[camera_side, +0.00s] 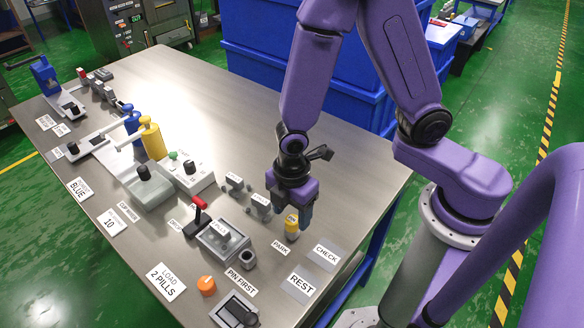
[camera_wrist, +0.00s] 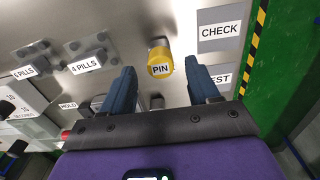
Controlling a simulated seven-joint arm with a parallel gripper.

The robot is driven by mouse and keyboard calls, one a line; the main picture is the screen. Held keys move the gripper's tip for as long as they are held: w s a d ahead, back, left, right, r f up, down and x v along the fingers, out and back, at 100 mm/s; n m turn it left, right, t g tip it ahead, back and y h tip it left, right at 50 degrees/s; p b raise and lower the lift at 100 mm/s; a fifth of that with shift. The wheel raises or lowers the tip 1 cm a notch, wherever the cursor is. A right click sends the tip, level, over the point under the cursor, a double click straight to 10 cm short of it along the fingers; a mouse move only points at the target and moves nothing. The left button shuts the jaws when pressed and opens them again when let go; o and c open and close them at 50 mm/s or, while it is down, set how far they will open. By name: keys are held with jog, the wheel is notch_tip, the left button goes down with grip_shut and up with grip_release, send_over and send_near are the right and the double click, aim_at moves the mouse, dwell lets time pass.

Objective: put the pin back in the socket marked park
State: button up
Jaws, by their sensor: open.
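The yellow-capped pin (camera_side: 291,225) stands upright at the table's right side, just behind the PARK label (camera_side: 281,248). An open grey round socket (camera_side: 248,259) stands by the PIN FIRST label (camera_side: 240,282). My gripper (camera_side: 294,212) is open and points down above the pin. In the wrist view the pin lies between the spread fingertips (camera_wrist: 162,72), with gaps on both sides.
CHECK (camera_side: 326,254) and REST (camera_side: 300,283) plates lie right of the pin. Small grey blocks (camera_side: 262,206) stand to its left. A box with a red-handled lever (camera_side: 198,209) and an orange knob (camera_side: 206,285) stand further left and front. Blue crates (camera_side: 300,80) are behind.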

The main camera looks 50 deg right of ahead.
aim_at(297, 218)
notch_tip(297, 218, up, 15)
jog(key=shift+r, duration=0.2)
dwell(0.5)
dwell(0.6)
jog(key=s+d+m, duration=0.5)
jog(key=s+d, duration=0.6)
jog(key=s, duration=0.1)
jog(key=shift+r, duration=0.2)
jog(key=shift+d, duration=0.1)
dwell(0.6)
